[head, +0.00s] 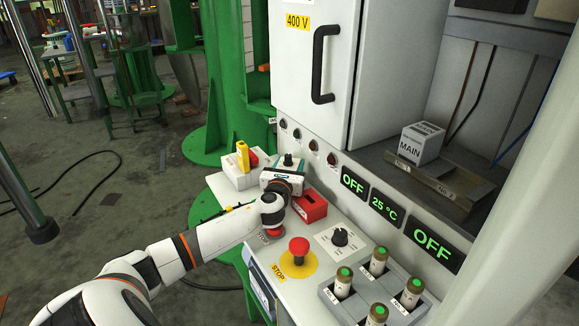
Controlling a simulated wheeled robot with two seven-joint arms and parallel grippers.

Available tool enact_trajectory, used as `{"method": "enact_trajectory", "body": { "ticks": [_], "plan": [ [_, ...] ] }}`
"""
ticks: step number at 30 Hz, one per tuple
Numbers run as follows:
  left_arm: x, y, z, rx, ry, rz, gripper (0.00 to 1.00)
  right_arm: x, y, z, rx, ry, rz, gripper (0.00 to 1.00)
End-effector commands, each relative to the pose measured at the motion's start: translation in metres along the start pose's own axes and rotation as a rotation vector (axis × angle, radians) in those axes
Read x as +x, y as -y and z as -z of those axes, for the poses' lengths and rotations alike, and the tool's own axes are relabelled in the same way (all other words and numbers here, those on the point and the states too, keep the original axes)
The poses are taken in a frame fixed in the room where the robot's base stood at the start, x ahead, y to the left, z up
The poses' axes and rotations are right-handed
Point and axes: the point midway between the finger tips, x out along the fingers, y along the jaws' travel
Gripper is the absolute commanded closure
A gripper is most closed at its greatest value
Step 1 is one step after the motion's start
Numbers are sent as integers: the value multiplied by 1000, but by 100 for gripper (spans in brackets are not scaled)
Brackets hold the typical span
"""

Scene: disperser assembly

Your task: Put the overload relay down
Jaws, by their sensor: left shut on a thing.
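My left arm reaches in from the lower left over the sloping console. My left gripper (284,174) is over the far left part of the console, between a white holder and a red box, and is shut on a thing. I take this to be the overload relay; the hand hides it almost wholly, so its shape and whether it touches the console cannot be told. My right gripper is not in view.
The white holder (231,178) carries an upright yellow piece (243,156) and a red piece. A red box (311,206), a red STOP button (298,246) and a dial (340,237) are close by. A white MAIN block (420,146) sits on a ledge tray.

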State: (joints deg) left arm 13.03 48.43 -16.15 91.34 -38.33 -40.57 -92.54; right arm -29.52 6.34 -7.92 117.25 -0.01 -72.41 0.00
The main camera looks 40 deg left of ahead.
Motion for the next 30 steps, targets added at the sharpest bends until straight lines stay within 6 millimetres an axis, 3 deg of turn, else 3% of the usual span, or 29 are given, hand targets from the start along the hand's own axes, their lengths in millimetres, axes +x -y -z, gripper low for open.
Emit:
{"method": "enact_trajectory", "body": {
  "ticks": [3,4,7,19,23,30],
  "plan": [
    [0,0,-1,0,-2,0,81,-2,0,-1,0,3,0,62],
    [0,0,-2,0,0,0,43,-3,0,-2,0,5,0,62],
    [0,0,-2,0,0,0,26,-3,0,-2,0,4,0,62],
    [-4,0,0,2,2,-1,26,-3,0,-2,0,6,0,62],
    [-24,0,0,3,2,-2,26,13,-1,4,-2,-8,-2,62],
    [-74,0,0,3,4,-2,26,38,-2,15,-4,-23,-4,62]
  ]
}}
